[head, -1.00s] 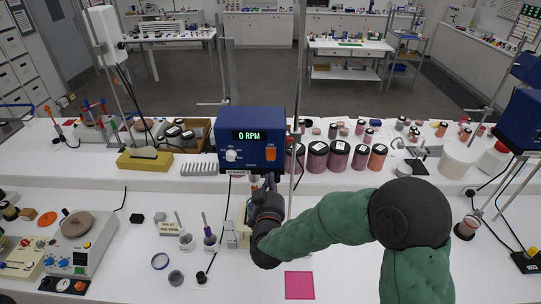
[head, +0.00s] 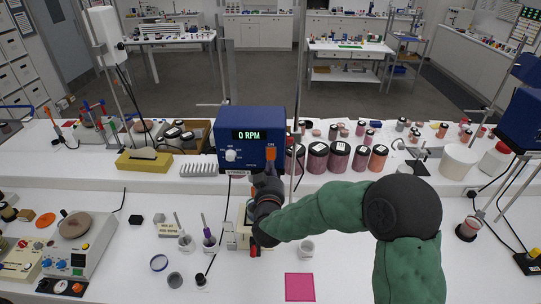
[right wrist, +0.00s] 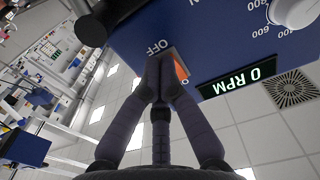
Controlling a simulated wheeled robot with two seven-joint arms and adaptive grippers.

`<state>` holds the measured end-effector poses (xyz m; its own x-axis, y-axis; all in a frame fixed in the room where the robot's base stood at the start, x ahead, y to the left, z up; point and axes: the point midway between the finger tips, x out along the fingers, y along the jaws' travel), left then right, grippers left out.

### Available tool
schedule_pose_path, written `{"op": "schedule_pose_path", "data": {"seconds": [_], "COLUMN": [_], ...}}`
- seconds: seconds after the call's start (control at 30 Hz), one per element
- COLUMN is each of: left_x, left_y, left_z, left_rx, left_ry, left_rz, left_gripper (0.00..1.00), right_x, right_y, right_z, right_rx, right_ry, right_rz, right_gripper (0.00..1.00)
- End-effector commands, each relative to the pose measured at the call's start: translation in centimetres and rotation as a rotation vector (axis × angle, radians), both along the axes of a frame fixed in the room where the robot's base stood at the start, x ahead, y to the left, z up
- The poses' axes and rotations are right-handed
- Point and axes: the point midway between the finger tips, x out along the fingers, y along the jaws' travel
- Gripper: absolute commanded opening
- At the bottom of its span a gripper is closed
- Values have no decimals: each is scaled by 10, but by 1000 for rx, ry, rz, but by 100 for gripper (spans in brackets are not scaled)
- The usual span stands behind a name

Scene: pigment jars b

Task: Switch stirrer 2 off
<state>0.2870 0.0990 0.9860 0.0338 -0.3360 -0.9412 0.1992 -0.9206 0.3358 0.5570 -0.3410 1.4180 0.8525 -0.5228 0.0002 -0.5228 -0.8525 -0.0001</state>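The stirrer (head: 250,125) in front of me is a blue box. Its display reads 0 RPM, and it has a white knob (head: 231,155) and an orange rocker switch (head: 270,152). The label below reads STIRRER; its number is too small to read. My right gripper (head: 269,172) is at the lower right of its front face, covering the lower part of the switch. In the right wrist view the fingertips (right wrist: 160,64) meet with nothing between them, in front of the switch beside the OFF mark. Whether they touch it I cannot tell. My left gripper is not in view.
Jars with dark pigment (head: 339,155) stand on the shelf right of the stirrer. Another blue stirrer (head: 521,121) stands at the right edge. A thin metal rod rises just right of the box. A pink square (head: 299,287) lies on the open white bench.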

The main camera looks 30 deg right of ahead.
Motion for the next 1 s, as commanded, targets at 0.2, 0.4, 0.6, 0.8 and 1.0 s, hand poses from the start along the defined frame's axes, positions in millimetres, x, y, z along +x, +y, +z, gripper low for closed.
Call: {"op": "schedule_pose_path", "data": {"seconds": [0.2, 0.4, 0.6, 0.8, 1.0], "left_x": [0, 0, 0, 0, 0], "left_y": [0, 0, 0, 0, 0], "left_z": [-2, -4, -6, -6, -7], "left_rx": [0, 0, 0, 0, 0], "left_ry": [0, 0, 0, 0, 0], "left_rz": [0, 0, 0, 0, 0], "left_gripper": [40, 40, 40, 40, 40], "right_x": [3, 7, 10, 4, -10], "right_y": [-2, -4, -6, -2, 7], "right_z": [0, -1, 0, 0, 0], "right_rx": [-1, 1, -1, 0, -1], "right_ry": [-1, 1, -1, 0, -1], "right_rz": [-1, 0, 0, 1, 2], "right_gripper": [0, 0, 0, 0, 0]}}
